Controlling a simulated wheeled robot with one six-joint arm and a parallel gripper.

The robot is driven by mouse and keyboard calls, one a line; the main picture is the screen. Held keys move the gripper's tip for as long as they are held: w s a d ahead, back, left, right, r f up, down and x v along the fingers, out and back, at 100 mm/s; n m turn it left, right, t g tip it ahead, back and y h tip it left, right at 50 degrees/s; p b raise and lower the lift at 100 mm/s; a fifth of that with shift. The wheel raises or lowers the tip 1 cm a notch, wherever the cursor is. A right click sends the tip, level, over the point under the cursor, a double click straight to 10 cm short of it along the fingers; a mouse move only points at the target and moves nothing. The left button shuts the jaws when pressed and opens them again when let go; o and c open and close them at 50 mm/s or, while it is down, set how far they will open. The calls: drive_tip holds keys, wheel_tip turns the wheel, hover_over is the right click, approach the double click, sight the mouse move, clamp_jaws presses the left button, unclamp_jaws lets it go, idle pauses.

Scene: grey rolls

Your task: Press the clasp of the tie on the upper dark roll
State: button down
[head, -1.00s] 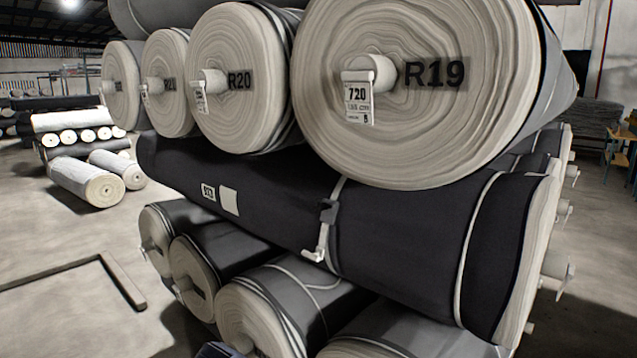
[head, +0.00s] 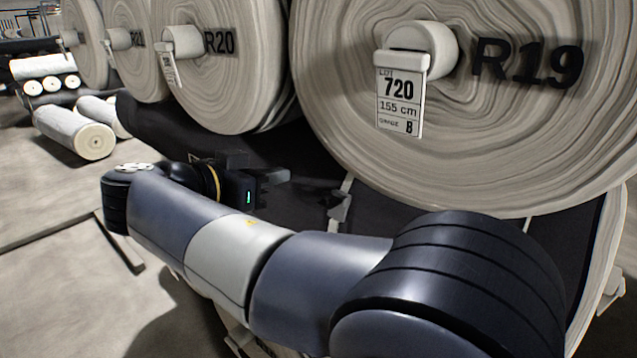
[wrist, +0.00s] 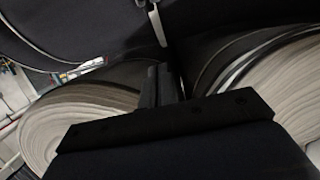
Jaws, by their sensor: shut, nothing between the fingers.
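The dark roll (head: 285,148) lies crosswise under the large pale roll ends, partly hidden by my arm. Its tie (head: 347,184) is a thin pale strap running down it. The clasp cannot be made out there.
The large roll R19 (head: 480,130) overhangs the dark roll closely, with a lot 720 tag (head: 399,101) hanging from its core. Roll R20 (head: 225,85) is to its left. Lower roll ends (wrist: 75,125) flank my gripper in the wrist view. Open floor (head: 55,220) lies left.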

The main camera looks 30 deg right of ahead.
drive_tip(key=shift+d, duration=0.1)
drive_tip(key=w+d+f+p, duration=0.2)
drive_tip(key=d+f, duration=0.4)
drive_tip(key=d, duration=0.3)
drive_tip(key=shift+w+f+p, duration=0.2)
drive_tip(key=shift+w+p, duration=0.2)
drive_tip(key=shift+w, duration=0.15)
drive_tip(key=shift+f+b, duration=0.2)
drive_tip(key=shift+b, duration=0.25)
drive_tip(key=shift+h+b, duration=0.3)
drive_tip(key=shift+b, duration=0.4)
